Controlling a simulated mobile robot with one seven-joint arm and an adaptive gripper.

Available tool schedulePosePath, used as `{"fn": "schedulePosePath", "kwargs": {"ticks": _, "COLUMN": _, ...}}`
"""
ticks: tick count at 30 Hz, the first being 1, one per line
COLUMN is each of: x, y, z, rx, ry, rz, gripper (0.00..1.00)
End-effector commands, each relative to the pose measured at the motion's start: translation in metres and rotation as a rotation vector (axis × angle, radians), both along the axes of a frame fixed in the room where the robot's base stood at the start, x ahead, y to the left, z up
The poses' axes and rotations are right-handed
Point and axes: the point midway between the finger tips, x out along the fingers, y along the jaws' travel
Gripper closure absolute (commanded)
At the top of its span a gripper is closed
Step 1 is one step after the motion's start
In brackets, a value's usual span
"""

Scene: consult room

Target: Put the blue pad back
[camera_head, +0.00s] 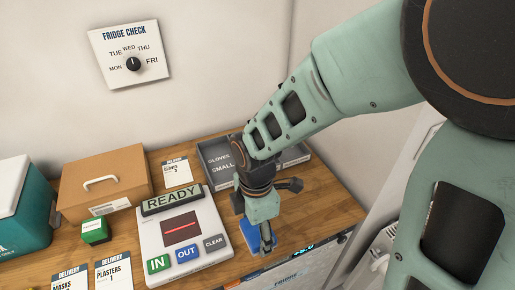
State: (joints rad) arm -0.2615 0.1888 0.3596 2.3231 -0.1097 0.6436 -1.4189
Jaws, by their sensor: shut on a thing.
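The blue pad (249,237) is a small blue block at the front edge of the wooden counter, right of the white machine. My gripper (265,245) points down there and is shut on the blue pad. The gripper's body hides part of the pad, and I cannot tell whether its underside touches the counter.
A white machine (153,240) with READY display and IN, OUT and CLEAR keys stands left of my gripper. A grey GLOVES SMALL tray (215,152) lies behind.

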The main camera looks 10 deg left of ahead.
Motion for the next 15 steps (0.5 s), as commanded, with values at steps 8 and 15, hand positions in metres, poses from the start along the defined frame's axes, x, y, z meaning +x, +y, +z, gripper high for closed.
{"fn": "schedulePosePath", "kwargs": {"ticks": 8, "x": 0.042, "y": 0.029, "z": -0.024, "rx": -0.001, "ry": 0.003, "rz": 0.001, "gripper": 0.58}}
{"fn": "schedulePosePath", "kwargs": {"ticks": 15, "x": 0.071, "y": 0.048, "z": -0.068, "rx": 0.000, "ry": 0.000, "rz": 0.000, "gripper": 0.58}}
